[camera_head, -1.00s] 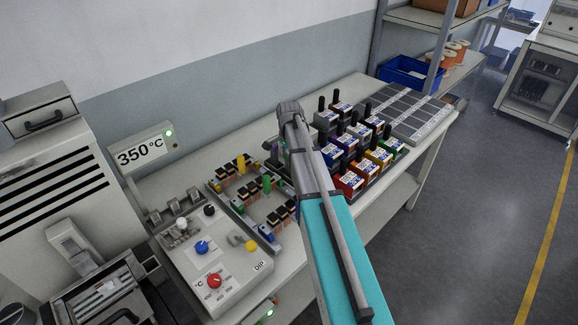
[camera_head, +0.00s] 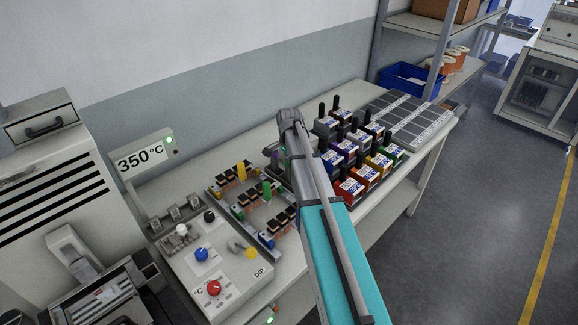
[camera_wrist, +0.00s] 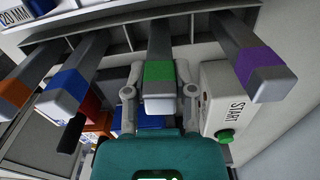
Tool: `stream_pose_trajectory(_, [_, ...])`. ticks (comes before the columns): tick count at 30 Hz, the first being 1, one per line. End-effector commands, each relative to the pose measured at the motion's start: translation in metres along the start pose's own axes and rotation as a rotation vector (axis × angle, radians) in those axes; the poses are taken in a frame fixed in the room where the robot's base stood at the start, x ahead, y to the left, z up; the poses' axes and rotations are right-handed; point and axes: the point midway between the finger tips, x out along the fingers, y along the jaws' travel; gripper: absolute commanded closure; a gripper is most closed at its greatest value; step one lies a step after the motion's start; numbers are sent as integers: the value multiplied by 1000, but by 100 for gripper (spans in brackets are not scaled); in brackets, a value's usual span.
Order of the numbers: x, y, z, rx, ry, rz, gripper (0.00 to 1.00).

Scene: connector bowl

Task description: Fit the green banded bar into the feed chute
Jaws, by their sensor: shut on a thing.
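The green banded bar (camera_wrist: 158,72) is a grey bar with a green band and a pale near end, in the middle of the wrist view. My gripper (camera_wrist: 158,88) is shut on it, one finger on each side near the band. The bar's far end reaches to a pale rack with dividers (camera_wrist: 115,38) at the top; I cannot tell whether it is still seated there. Similar bars with a blue band (camera_wrist: 68,82), an orange band (camera_wrist: 14,92) and a purple band (camera_wrist: 262,76) stand beside it. In the head view my arm largely hides the gripper and bar. I cannot identify the feed chute.
A white box marked START with a green button (camera_wrist: 226,135) is close right of my gripper. In the head view, a control panel (camera_head: 225,285) and coloured bins (camera_head: 350,188) flank my arm on the bench. Grey trays (camera_head: 410,118) lie farther back.

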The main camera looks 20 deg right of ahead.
Motion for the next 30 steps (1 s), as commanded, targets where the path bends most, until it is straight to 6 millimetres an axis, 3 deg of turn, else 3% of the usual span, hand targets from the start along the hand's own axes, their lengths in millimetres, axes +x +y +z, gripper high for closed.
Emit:
stream_pose_trajectory(16, [-35, 0, 0, 0, 0, 0, 100])
stream_pose_trajectory(30, [-87, 42, 18, 1, 0, 0, 100])
